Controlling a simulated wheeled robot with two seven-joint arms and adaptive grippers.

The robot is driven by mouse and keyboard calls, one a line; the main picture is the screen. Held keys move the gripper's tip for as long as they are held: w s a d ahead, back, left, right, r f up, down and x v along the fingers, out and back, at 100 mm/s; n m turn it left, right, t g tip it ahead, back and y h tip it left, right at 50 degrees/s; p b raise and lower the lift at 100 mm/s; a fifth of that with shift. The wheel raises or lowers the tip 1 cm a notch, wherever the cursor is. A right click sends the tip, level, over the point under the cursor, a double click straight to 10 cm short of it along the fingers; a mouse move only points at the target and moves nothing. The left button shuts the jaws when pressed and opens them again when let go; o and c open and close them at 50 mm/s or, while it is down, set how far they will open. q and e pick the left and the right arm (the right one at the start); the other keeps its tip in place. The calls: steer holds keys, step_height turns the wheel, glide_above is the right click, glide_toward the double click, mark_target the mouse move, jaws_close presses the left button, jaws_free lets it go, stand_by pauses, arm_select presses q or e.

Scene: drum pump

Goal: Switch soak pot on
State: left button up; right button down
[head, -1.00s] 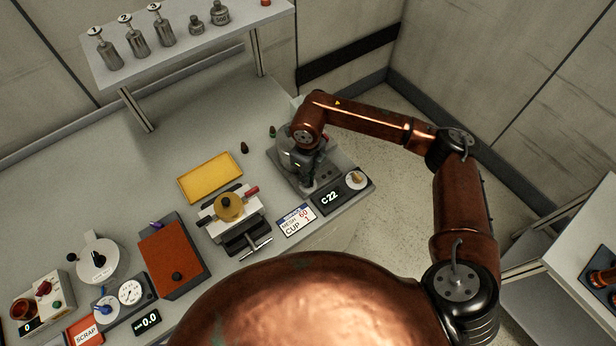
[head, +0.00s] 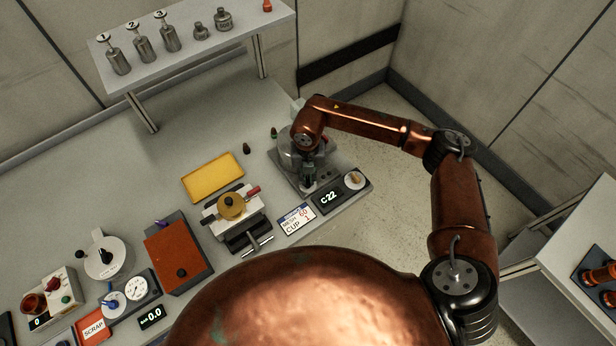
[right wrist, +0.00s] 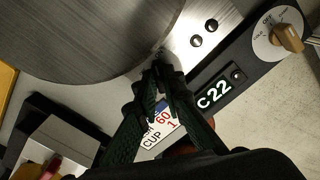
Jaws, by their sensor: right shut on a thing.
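The soak pot (head: 288,161) is a grey round vessel on a flat base at the bench's right end, partly hidden by my right arm. Its round top fills the upper left of the right wrist view (right wrist: 85,40). Its display (head: 327,199) reads C 22. A dial with a tan knob (head: 354,180) sits at the base's right corner and also shows in the right wrist view (right wrist: 288,38). My right gripper (right wrist: 160,62) is shut on a small part at the pot's front edge, mostly hidden between the fingertips. My left gripper is out of view.
A label card (head: 297,217) lies in front of the base. A clamp device with a yellow round top (head: 231,206), a yellow tray (head: 212,177) and a red-brown box (head: 177,257) stand to the left. A shelf with bottles (head: 190,45) is above the bench's back.

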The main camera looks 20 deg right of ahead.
mark_target(308, 181)
steer(key=shift+m+p, duration=0.35)
steer(key=shift+m, duration=0.75)
steer(key=c, duration=2)
jaws_free()
steer(key=shift+c, duration=0.2)
step_height(308, 181, up, 12)
